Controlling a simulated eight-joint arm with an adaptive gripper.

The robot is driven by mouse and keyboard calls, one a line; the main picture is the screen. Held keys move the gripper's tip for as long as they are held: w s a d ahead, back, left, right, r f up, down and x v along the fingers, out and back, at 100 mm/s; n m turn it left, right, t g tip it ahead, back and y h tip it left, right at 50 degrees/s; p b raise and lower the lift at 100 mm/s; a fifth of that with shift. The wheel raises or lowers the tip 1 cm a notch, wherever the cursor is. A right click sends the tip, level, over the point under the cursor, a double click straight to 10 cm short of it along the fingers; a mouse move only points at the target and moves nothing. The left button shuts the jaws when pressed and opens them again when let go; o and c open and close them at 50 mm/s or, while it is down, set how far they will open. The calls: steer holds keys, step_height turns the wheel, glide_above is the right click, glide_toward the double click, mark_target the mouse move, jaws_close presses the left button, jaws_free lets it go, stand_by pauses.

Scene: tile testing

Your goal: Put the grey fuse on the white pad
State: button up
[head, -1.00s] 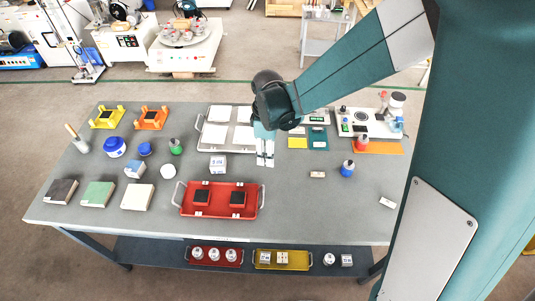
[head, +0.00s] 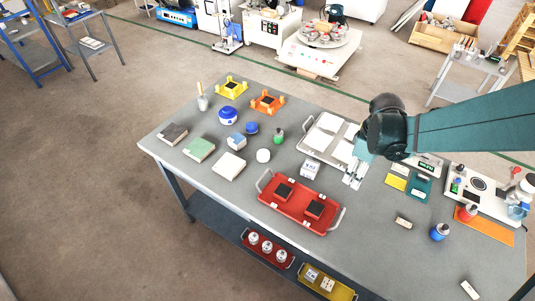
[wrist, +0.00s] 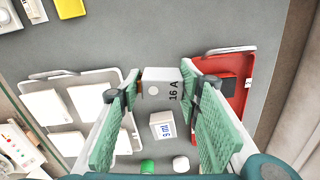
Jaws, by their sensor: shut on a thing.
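My gripper (head: 354,176) is over the table beside the pale tray. Part of the tray is hidden behind my arm in the head view. The fuse is apart from the pads.
A white labelled box (head: 310,169) stands beside my gripper. A red tray (head: 282,211) with two black pads is at the table's front. Yellow (head: 396,183) and teal (head: 420,188) plates, a small light block (head: 403,222) and a blue bottle (head: 439,232) lie right.

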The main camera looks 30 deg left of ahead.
steer(key=w+a+r+n, duration=0.1)
steer(key=w+a+r, duration=0.1)
steer(key=a, duration=1.8)
steer(key=r+p, duration=0.1)
steer(key=p, duration=0.1)
glide_above(263, 153)
steer(key=shift+d+r+n, duration=0.1)
steer(key=shift+r+n, duration=0.05)
steer(key=shift+n, duration=0.25)
steer(key=shift+f, duration=3.15)
steer(key=shift+f, duration=1.9)
steer(key=shift+f+b, duration=0.1)
steer(key=shift+b, duration=0.2)
